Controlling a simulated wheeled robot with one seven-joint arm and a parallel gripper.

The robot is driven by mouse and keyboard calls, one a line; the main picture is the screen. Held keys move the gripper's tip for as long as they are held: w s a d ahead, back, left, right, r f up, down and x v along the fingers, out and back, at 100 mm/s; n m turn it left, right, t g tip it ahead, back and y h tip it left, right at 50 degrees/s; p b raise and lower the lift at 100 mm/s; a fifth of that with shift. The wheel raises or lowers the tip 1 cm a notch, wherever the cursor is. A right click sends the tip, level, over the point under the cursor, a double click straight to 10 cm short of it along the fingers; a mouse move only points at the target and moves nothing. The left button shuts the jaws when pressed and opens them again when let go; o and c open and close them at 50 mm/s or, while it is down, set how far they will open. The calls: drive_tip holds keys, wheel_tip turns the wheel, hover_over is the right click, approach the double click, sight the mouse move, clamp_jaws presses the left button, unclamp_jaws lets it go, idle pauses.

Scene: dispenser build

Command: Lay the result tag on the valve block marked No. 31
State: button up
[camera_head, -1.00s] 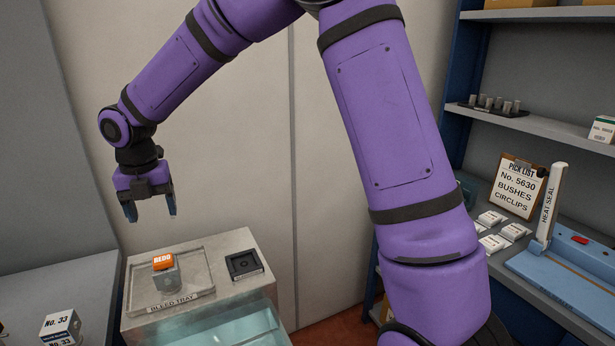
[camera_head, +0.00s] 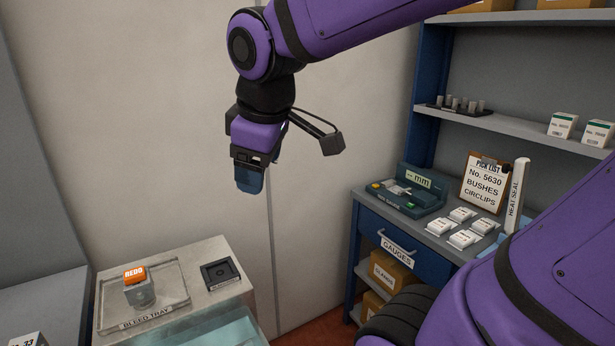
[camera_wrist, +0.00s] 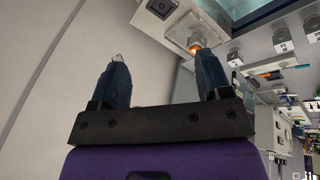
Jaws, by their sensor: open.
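An orange tag reading REDO (camera_head: 134,273) lies on top of a grey block (camera_head: 140,293) in the bleed tray (camera_head: 178,287). The block's own number is not readable. The orange tag also shows small in the wrist view (camera_wrist: 195,46). A white-labelled block marked 33 (camera_head: 28,340) is cut off at the lower left. No block marked No. 31 can be read. My gripper (camera_head: 250,182) hangs fingers down in the air, above and to the right of the tray. In the wrist view its two fingers (camera_wrist: 162,65) are apart with nothing between them.
A dark square fixture (camera_head: 221,273) sits right of the tray on the same stand. A blue gauges cabinet (camera_head: 400,243) with a measuring device (camera_head: 408,193), white packets and a heat sealer (camera_head: 516,195) stands at the right. A pale wall is behind my gripper.

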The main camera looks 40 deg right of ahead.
drive_tip(key=s+d+m+t+y, duration=0.1)
drive_tip(key=s+d+m, duration=0.2)
drive_tip(key=s+m, duration=0.4)
drive_tip(key=shift+s+f, duration=0.25)
drive_tip(key=shift+f, duration=0.15)
drive_tip(key=shift+c, duration=0.4)
